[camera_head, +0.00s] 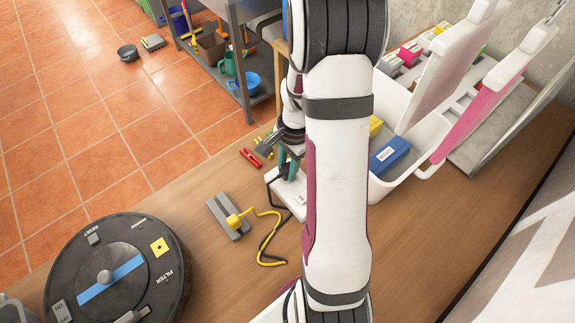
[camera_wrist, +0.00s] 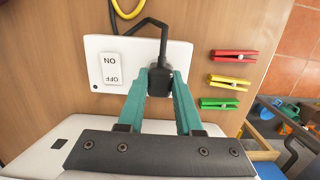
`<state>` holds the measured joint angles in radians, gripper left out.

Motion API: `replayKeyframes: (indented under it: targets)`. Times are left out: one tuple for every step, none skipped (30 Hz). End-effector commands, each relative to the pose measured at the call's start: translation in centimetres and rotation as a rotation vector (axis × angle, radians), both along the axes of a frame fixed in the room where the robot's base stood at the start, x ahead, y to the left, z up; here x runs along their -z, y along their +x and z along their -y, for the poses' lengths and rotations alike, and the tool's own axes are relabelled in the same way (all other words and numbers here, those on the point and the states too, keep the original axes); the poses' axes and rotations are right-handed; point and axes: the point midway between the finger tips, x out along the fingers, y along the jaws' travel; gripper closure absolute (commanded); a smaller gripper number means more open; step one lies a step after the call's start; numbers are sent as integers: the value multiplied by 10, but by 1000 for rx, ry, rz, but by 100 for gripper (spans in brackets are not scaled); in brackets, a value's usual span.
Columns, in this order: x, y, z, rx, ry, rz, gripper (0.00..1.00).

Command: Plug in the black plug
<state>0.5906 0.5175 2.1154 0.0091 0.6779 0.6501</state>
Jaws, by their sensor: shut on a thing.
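My gripper (camera_wrist: 160,82) has teal fingers shut on the black plug (camera_wrist: 159,74), one finger on each side. The plug is over the right part of a white socket plate (camera_wrist: 105,52) with an ON/OFF rocker switch (camera_wrist: 112,69). The plug hides what is under it, so I cannot tell whether it is seated. Its black cord (camera_wrist: 163,38) runs up and left. In the head view my gripper (camera_head: 288,166) is above the white plate (camera_head: 292,200), partly hidden by my arm. A yellow plug (camera_head: 235,220) is at a grey block (camera_head: 228,217) to the left.
Red (camera_wrist: 247,55), yellow (camera_wrist: 229,83) and green (camera_wrist: 218,104) clothespins lie right of the plate. A robot vacuum (camera_head: 115,275) lies at the front left. A white bin (camera_head: 410,172) with a blue box (camera_head: 390,155) stands right. Wooden tabletop between is mostly clear.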

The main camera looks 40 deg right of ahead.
Motion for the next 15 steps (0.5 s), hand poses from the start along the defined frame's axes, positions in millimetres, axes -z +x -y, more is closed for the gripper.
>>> replayKeyframes:
  targets:
    - [0, 0, 0, 0, 0, 0, 100]
    - [0, 0, 0, 0, 0, 0, 100]
    - [0, 0, 0, 0, 0, 0, 100]
    - [0, 0, 0, 0, 0, 0, 100]
    - [0, 0, 0, 0, 0, 0, 100]
    - [0, 0, 0, 0, 0, 0, 100]
    - [0, 0, 0, 0, 0, 0, 100]
    - [0, 0, 0, 0, 0, 0, 100]
    - [1, 0, 0, 0, 0, 0, 100]
    - [1, 0, 0, 0, 0, 0, 100]
    - [2, 0, 0, 0, 1, 0, 100]
    - [3, 0, 0, 0, 1, -1, 100]
    - [3, 0, 0, 0, 1, -1, 100]
    - [4, 0, 0, 0, 1, -1, 100]
    - [5, 0, 0, 0, 1, 0, 100]
